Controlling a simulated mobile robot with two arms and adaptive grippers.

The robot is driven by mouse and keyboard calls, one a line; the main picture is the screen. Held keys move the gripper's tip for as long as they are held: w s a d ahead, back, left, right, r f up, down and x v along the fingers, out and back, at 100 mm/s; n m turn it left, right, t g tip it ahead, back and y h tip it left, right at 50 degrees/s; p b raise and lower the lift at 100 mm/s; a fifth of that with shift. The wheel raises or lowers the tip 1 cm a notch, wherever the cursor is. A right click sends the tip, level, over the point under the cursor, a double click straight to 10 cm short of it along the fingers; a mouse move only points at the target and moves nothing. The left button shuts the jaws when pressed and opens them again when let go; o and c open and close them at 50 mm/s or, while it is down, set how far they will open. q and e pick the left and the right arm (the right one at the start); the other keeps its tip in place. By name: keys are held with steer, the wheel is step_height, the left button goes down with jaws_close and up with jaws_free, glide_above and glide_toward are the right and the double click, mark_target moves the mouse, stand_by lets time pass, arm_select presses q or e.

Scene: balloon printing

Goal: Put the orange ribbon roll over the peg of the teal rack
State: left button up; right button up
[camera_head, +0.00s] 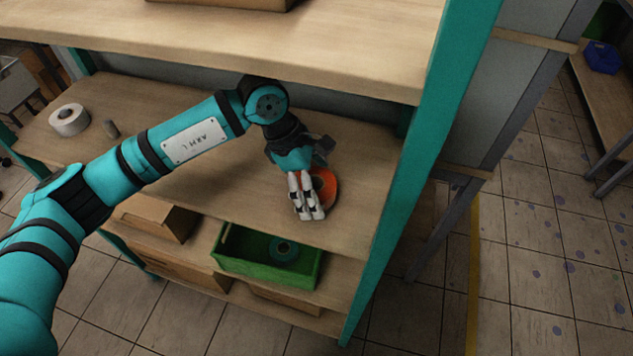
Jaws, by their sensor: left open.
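The orange ribbon roll (329,190) lies on the middle shelf of the teal rack (398,190), towards its right end. My left gripper (309,212) is directly over the left part of the roll, with its fingers pointing down and partly hiding it. The gripper is open; whether its fingers touch the roll cannot be told. My right gripper is out of view.
A white roll (69,119) lies at the shelf's left end. Below are a green crate (228,262) with a teal roll (285,251) inside and a cardboard box (152,216).

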arm_select(q)
steer(key=shift+w+a+r+b, duration=0.15)
steer(key=shift+r+b, duration=0.2)
steer(key=shift+r, duration=0.05)
steer(key=b+v, duration=0.1)
steer(key=v, duration=0.2)
steer(key=shift+a+r, duration=0.15)
steer(key=shift+r, duration=0.05)
steer(key=a+b, duration=0.1)
steer(key=a, duration=0.2)
steer(key=w+a+b, duration=0.1)
steer(key=a, duration=0.3)
steer(key=w+a+b, duration=0.1)
steer(key=a+b, duration=0.1)
steer(key=a, duration=0.1)
steer(key=shift+a+r, duration=0.25)
steer(key=shift+a, duration=0.05)
steer(key=shift+w+a+r, duration=0.1)
steer(key=shift+a+r, duration=0.05)
steer(key=shift+a, duration=0.55)
